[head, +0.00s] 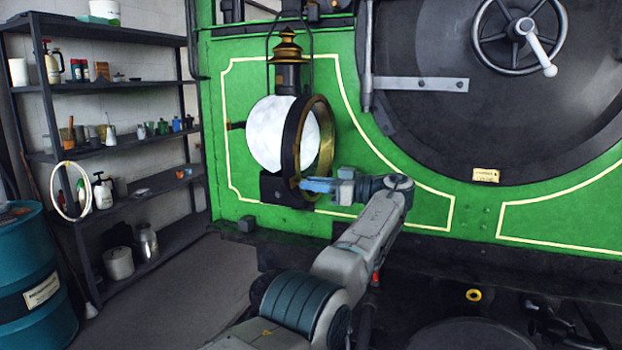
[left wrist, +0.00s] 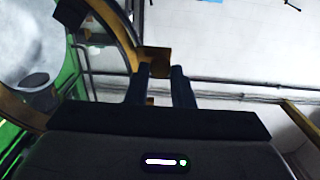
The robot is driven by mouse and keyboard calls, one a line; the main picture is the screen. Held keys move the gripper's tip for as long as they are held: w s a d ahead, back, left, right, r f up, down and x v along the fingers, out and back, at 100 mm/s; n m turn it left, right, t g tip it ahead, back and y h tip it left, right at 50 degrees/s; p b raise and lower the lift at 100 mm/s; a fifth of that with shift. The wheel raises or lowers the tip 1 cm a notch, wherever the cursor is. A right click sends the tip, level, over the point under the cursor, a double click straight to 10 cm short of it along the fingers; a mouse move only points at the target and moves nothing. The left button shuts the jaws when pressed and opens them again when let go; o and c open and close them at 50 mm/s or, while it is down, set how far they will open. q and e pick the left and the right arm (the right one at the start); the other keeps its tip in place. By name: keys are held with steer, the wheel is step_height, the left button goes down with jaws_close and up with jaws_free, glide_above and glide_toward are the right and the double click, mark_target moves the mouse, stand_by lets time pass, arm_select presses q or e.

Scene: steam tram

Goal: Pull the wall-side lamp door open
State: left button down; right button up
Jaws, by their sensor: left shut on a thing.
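The wall-side lamp (head: 286,78) has a brass top and a white round face. It is mounted on the green front of the tram, nearest the shelves. Its round door (head: 327,130), a dark ring with a brass inner rim, stands open at an angle, swung out from the white face. My left gripper (head: 304,185) is at the lower edge of the door, shut on a small brass tab. In the left wrist view the brass door rim (left wrist: 122,32) curves past the left gripper (left wrist: 164,72), with the tab (left wrist: 157,57) at its fingertips. My right gripper is not in view.
A dark shelf rack (head: 105,86) with bottles and pots stands at the left, beside a blue drum (head: 38,285). A large round smokebox door (head: 480,110) with a handwheel (head: 519,28) fills the right. Grey floor (head: 180,285) lies clear between rack and tram.

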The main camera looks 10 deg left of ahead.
arm_select(q)
steer(key=shift+d+r, duration=0.25)
stand_by(0.4)
steer(key=c, duration=1.5)
jaws_free()
steer(key=shift+o, duration=1.1)
steer(key=shift+w+f, duration=0.1)
steer(key=shift+f, duration=0.05)
